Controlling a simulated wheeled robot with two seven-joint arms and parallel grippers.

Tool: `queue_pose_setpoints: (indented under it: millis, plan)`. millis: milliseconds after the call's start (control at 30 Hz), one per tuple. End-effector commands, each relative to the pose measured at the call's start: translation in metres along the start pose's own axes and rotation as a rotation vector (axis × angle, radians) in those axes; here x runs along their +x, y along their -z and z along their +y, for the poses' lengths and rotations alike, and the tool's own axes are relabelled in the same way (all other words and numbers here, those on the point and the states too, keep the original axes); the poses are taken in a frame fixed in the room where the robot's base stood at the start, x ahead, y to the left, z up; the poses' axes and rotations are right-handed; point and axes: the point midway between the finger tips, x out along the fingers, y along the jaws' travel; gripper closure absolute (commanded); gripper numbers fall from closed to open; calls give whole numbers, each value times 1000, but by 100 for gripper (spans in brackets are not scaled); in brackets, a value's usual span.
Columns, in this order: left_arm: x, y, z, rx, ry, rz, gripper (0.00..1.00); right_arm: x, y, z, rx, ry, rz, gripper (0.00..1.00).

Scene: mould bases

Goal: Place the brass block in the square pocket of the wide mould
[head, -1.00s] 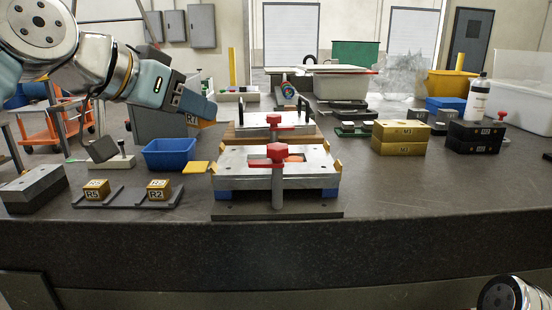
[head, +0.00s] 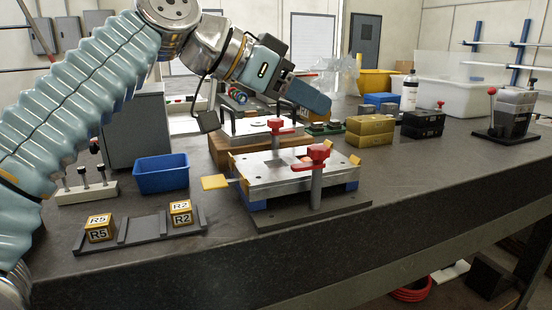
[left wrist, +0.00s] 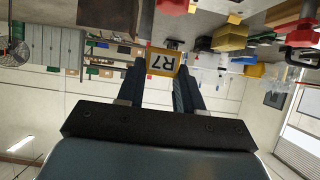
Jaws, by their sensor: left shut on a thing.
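A brass-yellow block marked R7 (left wrist: 163,62) is held between the fingers of my left gripper (left wrist: 160,72) in the left wrist view. In the head view my left gripper (head: 308,97) is above and beyond the front mould, near the rear mould, and its finger hides the block. The wide front mould (head: 275,180) is a silver plate on blue supports, with a red-handled clamp (head: 318,153) at its front. A smaller rear mould (head: 243,127) sits on a brown base. My right gripper is not in view.
A dark rack (head: 160,232) holds blocks R5 (head: 99,228) and R2 (head: 181,213). A blue bin (head: 161,174) stands left of the moulds. Yellow blocks (head: 370,124) and black blocks (head: 422,124) stand to the right. The right front bench top is clear.

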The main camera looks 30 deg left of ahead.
Motion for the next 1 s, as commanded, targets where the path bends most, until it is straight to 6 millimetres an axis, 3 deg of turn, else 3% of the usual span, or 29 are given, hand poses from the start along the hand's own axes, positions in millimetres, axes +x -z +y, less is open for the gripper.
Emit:
queue_pose_setpoints:
  millis: [133, 300, 533, 667, 800, 1000]
  plan:
    - [1, -22, -43, -7, 4, -1, 100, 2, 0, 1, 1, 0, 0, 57]
    - [9, -52, -70, -4, 2, -1, 100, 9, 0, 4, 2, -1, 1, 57]
    - [14, -68, -84, -2, 2, 1, 100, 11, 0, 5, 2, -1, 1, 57]
    - [20, -87, -99, -5, 3, 0, 100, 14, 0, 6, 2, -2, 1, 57]
    - [31, -106, -96, -2, 1, 1, 100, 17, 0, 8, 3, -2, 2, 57]
    - [33, -110, -97, 0, 2, 2, 100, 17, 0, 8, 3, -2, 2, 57]
